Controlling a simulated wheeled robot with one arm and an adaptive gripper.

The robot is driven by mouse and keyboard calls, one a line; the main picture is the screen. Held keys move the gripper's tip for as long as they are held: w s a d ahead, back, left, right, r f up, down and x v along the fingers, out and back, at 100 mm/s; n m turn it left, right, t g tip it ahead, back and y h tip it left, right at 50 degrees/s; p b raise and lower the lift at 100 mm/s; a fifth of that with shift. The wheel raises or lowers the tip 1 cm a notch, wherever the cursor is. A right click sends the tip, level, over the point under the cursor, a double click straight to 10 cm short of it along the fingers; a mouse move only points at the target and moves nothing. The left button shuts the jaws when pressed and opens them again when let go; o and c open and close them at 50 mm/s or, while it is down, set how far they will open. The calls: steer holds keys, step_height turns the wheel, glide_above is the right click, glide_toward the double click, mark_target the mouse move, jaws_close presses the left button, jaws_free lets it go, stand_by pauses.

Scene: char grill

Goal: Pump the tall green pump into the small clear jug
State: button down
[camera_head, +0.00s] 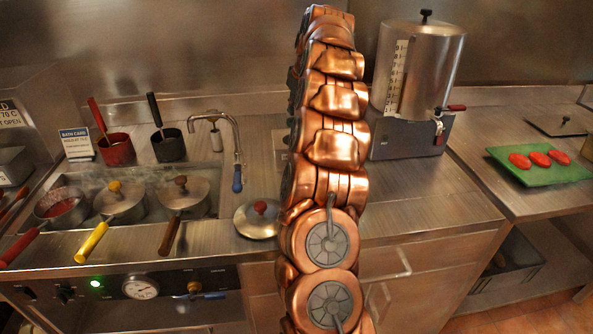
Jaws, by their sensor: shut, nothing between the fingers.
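No tall green pump and no small clear jug can be made out in the head view. My copper arm stands upright through the middle of the picture and hides a strip of the counter and wall behind it. My gripper is not in view.
A steel dispenser (430,62) with a level scale and red-handled tap stands right of my arm. Lidded pots (118,203) sit in a bath at left, below a faucet (236,135). A lid (257,219) lies beside it. A green board (545,174) holds red pieces. Counter (420,200) is clear.

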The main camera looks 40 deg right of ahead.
steer(key=shift+r, duration=0.1)
stand_by(0.3)
step_height(320, 180, up, 6)
steer(key=p, duration=0.3)
steer(key=shift+p, duration=0.35)
stand_by(0.4)
steer(key=s+a+n+g+y, duration=0.1)
steer(key=s+a, duration=0.2)
steer(key=a, duration=0.8)
steer(key=s+a+f+g, duration=0.1)
steer(key=s+a, duration=0.2)
steer(key=a, duration=0.8)
steer(key=s+a+n+g+y, duration=0.1)
steer(key=s+a, duration=0.2)
steer(key=a, duration=0.8)
steer(key=s+a+f+g, duration=0.1)
steer(key=s+a+f, duration=0.2)
steer(key=s, duration=0.6)
steer(key=s+a+f+g+h, duration=0.1)
steer(key=s+a+f, duration=0.3)
steer(key=s, duration=0.6)
steer(key=s+a+f+g, duration=0.1)
steer(key=s+a+f, duration=0.2)
steer(key=s, duration=0.7)
step_height(320, 180, down, 2)
steer(key=shift+s+a+m, duration=0.2)
steer(key=shift+a+m, duration=0.1)
steer(key=shift+a, duration=0.1)
